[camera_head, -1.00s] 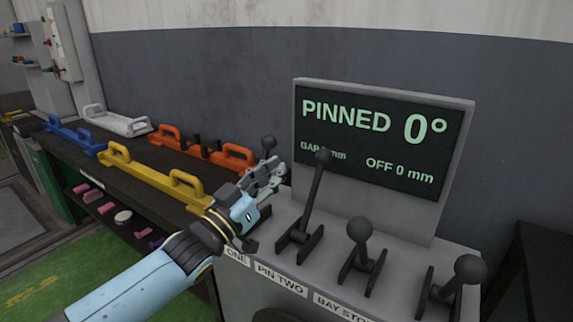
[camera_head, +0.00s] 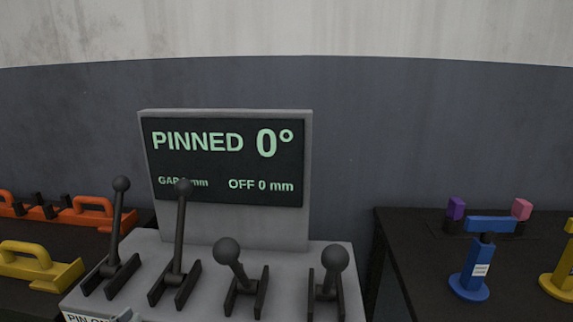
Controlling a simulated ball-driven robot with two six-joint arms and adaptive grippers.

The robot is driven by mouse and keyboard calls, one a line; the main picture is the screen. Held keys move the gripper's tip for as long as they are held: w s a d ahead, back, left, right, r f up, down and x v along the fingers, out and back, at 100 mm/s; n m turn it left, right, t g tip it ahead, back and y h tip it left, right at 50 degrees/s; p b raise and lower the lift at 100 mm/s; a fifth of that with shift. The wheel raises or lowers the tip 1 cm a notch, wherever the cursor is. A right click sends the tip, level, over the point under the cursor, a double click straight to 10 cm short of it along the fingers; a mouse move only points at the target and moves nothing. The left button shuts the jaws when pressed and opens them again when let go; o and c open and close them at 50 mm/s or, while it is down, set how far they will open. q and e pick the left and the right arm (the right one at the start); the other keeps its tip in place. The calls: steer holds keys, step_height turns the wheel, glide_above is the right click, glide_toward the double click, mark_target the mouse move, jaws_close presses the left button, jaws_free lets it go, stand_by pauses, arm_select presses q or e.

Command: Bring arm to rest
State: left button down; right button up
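Neither of my grippers shows in the head view now. The grey lever console (camera_head: 325,262) stands in the middle with its screen (camera_head: 222,160), which reads "PINNED 0°" and "OFF 0 mm"; the gap figure is partly hidden by a lever knob. The far left lever (camera_head: 117,225) and the second lever (camera_head: 180,230) stand upright. The third lever (camera_head: 230,262) and the right lever (camera_head: 331,268) sit low, with their round knobs toward me.
On the left, a dark bench (camera_head: 95,244) holds orange handled pieces (camera_head: 92,212) and a yellow handled piece (camera_head: 38,262). On the right, a dark table (camera_head: 408,248) carries a blue stand (camera_head: 472,270), a yellow stand (camera_head: 560,275) and a blue bar (camera_head: 491,224) with purple and pink blocks.

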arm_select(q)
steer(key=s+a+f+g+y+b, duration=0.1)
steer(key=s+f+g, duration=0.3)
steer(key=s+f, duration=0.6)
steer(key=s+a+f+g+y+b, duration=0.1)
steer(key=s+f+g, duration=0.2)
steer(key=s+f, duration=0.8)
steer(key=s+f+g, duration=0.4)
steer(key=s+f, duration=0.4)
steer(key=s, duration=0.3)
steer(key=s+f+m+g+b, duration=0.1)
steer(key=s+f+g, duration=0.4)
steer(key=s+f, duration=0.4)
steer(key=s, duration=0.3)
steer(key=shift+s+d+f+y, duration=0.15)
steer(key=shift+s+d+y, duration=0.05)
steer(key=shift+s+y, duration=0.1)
